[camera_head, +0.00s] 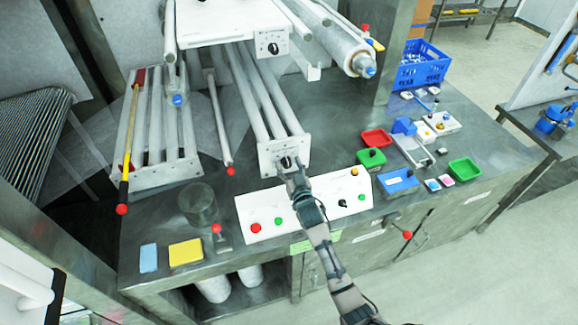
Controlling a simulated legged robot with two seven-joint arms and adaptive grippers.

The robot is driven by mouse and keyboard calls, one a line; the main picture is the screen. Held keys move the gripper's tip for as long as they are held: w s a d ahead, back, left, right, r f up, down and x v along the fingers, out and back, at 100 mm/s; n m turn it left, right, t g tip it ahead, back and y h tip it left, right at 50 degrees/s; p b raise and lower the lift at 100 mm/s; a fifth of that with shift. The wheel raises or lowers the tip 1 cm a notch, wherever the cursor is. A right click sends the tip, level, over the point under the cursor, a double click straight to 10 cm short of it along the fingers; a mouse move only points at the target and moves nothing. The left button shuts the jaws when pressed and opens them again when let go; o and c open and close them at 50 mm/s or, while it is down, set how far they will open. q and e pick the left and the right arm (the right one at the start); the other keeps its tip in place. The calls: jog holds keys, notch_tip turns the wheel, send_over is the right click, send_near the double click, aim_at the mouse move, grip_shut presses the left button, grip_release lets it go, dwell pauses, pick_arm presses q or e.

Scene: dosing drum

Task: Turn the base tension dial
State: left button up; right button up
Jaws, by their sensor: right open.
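The base tension dial (286,162) is a small black knob on the white end plate (268,160) of the lower roller unit, in the middle of the head view. My right gripper (291,175) is open just in front of the dial and a little below it. Its fingers overlap the lower part of the plate, and I cannot tell whether they touch the knob. A second similar black dial (273,48) sits on the upper white unit. My left gripper is not in view.
A white control panel (262,228) with red and green buttons lies below my right gripper. Red (376,138) and green (465,170) trays and a blue crate (420,68) stand to the right. A yellow-handled rod (127,150) leans at the left. Sponges (186,252) lie at the front left.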

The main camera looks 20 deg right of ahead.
jog(key=c, duration=0.6)
jog(key=shift+a, duration=0.1)
jog(key=c, duration=0.5)
jog(key=shift+a, duration=0.15)
jog(key=shift+c, duration=0.2)
